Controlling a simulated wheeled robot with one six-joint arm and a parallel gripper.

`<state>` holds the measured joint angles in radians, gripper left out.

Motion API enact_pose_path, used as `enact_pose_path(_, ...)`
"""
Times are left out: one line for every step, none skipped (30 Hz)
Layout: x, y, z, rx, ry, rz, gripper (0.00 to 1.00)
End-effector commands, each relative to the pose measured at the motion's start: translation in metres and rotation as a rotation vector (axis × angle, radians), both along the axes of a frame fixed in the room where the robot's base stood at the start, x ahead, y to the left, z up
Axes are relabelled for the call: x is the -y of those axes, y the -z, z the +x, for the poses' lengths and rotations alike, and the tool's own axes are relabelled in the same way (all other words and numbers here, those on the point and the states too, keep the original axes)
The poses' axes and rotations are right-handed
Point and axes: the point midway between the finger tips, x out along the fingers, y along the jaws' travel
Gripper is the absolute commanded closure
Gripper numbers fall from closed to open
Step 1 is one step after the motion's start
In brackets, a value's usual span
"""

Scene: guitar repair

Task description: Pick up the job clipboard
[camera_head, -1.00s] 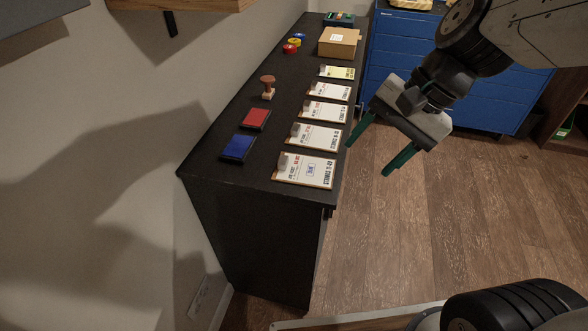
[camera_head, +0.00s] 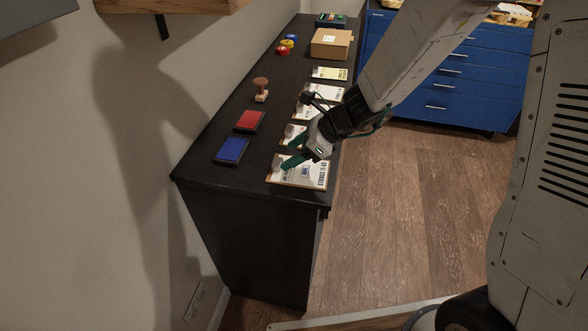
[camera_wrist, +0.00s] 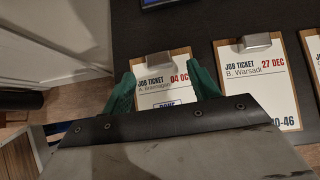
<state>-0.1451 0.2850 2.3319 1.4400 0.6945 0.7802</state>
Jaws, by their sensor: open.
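Several job clipboards with metal clips lie in a row on the black cabinet top. The nearest clipboard (camera_head: 312,180) reads "STRINGS" along one edge. In the wrist view this job clipboard (camera_wrist: 160,97) reads "JOB TICKET", "04 OC" and a boxed "DONE". My gripper (camera_head: 290,152) is open above its clip end. In the wrist view the green fingers of my gripper (camera_wrist: 163,80) are spread on either side of that clipboard. I cannot tell whether they touch it. My gripper's body hides its lower part. A second clipboard (camera_wrist: 262,80) reads "27 DEC".
A blue pad (camera_head: 231,151), a red pad (camera_head: 249,121) and a wooden stamp (camera_head: 261,89) lie near the wall side. A cardboard box (camera_head: 331,43) and tape rolls (camera_head: 287,45) stand farther back.

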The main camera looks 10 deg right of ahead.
Motion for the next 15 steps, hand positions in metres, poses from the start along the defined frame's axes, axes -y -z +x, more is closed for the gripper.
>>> enact_pose_path(-0.005,0.008,0.0,-0.004,-0.002,-0.001,0.4)
enact_pose_path(-0.008,0.013,0.001,-0.004,-0.002,-0.002,0.4)
enact_pose_path(-0.012,0.017,0.002,-0.003,-0.003,-0.001,0.4)
enact_pose_path(-0.015,0.02,0.003,-0.003,-0.004,-0.001,0.4)
enact_pose_path(-0.017,0.022,0.004,-0.002,-0.004,0.0,0.4)
enact_pose_path(-0.019,0.025,0.005,-0.002,-0.003,-0.001,0.4)
enact_pose_path(-0.021,0.026,0.005,-0.002,-0.003,-0.001,0.4)
enact_pose_path(-0.022,0.027,0.006,-0.001,-0.002,-0.001,0.4)
enact_pose_path(-0.023,0.028,0.006,0.0,-0.001,-0.001,0.4)
enact_pose_path(-0.023,0.028,0.006,0.001,-0.002,0.0,0.4)
enact_pose_path(-0.023,0.028,0.006,0.001,-0.002,0.0,0.4)
enact_pose_path(-0.023,0.028,0.006,0.001,-0.001,0.0,0.4)
enact_pose_path(-0.023,0.028,0.006,0.001,-0.001,0.0,0.4)
enact_pose_path(-0.023,0.028,0.006,0.001,-0.001,0.0,0.4)
enact_pose_path(-0.023,0.028,0.006,0.001,-0.001,0.0,0.4)
